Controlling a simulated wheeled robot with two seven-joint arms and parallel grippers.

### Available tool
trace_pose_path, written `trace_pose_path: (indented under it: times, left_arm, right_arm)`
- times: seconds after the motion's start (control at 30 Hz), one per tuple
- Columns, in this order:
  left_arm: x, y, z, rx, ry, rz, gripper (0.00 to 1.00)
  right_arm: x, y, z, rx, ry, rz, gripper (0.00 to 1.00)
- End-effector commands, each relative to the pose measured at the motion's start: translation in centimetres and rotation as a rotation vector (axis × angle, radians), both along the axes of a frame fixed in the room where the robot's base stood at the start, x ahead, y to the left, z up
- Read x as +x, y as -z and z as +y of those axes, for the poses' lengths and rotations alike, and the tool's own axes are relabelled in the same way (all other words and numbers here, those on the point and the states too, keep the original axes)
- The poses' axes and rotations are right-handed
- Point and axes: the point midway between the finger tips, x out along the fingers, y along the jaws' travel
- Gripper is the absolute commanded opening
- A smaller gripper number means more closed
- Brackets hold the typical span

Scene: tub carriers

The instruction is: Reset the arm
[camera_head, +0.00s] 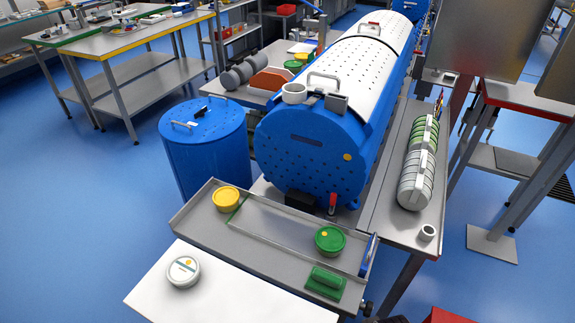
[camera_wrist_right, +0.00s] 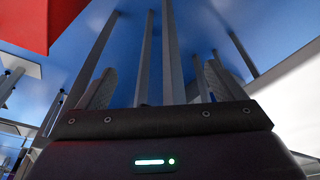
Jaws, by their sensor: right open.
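My right gripper (camera_wrist_right: 158,84) shows in the right wrist view, above its dark housing with a small green light. Its two fingers stand wide apart, and nothing is between them. Blue floor and several grey table legs or posts show behind it. In the head view neither gripper can be made out; only a small dark part shows at the bottom edge, right of centre. My left gripper is not in view.
A metal tray (camera_head: 205,222) holds a yellow tub (camera_head: 226,198), a green tub (camera_head: 330,240) and a green block (camera_head: 325,282). A white tub (camera_head: 183,271) sits on a white surface (camera_head: 225,300). Behind are a blue drum (camera_head: 205,150) and a large blue cylinder machine (camera_head: 300,150).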

Motion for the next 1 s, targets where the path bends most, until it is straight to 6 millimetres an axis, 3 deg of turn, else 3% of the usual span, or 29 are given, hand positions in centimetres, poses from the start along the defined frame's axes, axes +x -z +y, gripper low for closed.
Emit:
trace_pose_path:
  times: [0.03, 0.17, 0.3, 0.4, 0.5, 0.7, 0.83, 1.0]
  left_arm:
    - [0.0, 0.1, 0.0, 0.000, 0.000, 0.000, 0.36]
    - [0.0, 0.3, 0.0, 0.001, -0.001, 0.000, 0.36]
    - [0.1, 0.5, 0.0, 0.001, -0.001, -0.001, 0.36]
    - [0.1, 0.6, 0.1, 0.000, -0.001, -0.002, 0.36]
    - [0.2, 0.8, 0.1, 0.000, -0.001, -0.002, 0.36]
    - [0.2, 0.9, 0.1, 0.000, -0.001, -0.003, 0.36]
    - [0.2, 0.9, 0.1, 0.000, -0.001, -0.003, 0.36]
    - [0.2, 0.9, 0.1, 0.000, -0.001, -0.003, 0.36]
  right_arm:
    - [-0.5, 3.0, 0.0, -0.002, -0.002, 0.017, 0.89]
    - [-2.9, 11.1, -0.4, -0.006, -0.007, 0.049, 0.89]
    - [-7.1, 19.0, -1.0, -0.010, -0.015, 0.082, 0.89]
    - [-11.1, 23.8, -1.7, -0.012, -0.021, 0.105, 0.89]
    - [-15.3, 27.4, -2.4, -0.015, -0.025, 0.126, 0.89]
    - [-21.4, 30.9, -3.6, -0.020, -0.032, 0.149, 0.89]
    - [-23.0, 31.5, -4.0, -0.021, -0.034, 0.155, 0.89]
    - [-23.0, 31.5, -4.0, -0.021, -0.034, 0.155, 0.89]
